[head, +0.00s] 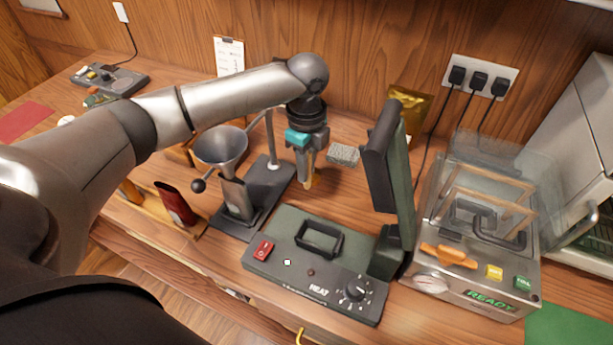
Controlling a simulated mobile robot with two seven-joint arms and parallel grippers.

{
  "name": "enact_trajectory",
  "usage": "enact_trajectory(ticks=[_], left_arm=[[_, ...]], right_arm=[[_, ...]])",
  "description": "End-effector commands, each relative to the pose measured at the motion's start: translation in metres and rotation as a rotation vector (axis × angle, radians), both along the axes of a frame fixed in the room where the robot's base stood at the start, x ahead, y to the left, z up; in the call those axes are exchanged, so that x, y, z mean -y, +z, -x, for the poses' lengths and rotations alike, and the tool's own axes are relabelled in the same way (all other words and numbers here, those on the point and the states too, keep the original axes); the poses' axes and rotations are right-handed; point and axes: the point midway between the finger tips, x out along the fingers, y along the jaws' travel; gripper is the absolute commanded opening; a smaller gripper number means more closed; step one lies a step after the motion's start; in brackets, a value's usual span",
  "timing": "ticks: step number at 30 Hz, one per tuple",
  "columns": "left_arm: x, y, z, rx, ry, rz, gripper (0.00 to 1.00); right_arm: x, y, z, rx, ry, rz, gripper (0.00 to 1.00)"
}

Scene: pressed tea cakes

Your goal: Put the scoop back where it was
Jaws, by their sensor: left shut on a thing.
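My left gripper (306,178) points down over the wooden counter, behind the heat press. It is shut on a small tan-orange piece (309,182) between its fingertips. This looks like part of the scoop, but the rest of its shape is hidden or too small to make out. I cannot tell whether it touches the counter. A grey speckled block (343,155) shows just right of the fingers. My right gripper is not in view.
The heat press (287,262) stands in front with its lid (390,170) raised. A funnel (221,147) on a dark stand is left of the gripper. A clear-covered sealing machine (470,283) is at right. A gold bag (411,105) stands behind the lid. A red pouch (174,204) is at left.

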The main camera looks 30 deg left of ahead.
Motion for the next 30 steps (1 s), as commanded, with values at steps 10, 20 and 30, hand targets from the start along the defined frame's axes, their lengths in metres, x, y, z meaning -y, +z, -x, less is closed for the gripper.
enact_trajectory(ticks=[10,20,30], left_arm=[[0.000,-0.028,0.000,0.001,0.000,0.000,0.00],[0.000,-0.031,0.000,-0.001,0.000,0.000,0.31],[0.000,-0.031,0.000,0.000,0.000,0.000,0.53]], right_arm=[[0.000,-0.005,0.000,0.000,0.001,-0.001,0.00],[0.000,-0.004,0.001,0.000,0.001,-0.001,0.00],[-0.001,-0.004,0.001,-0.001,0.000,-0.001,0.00]])
